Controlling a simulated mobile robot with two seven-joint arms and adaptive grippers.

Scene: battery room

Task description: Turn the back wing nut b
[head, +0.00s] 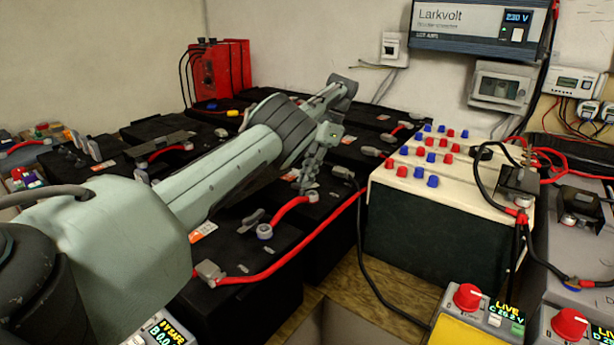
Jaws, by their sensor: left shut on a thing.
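My left arm reaches from the left across the black batteries. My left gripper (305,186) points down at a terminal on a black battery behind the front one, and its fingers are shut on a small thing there. This fits the back wing nut b, but the fingers hide it, so its shape and angle do not show. A grey wing nut (250,220) shows beside that terminal. My right gripper is not in view.
A long red cable (290,266) crosses in front of the gripper. A cream-topped battery (440,178) with red and blue caps stands to the right. Live-marked meter boxes (482,308) sit at the front right. A charger (480,25) hangs on the wall.

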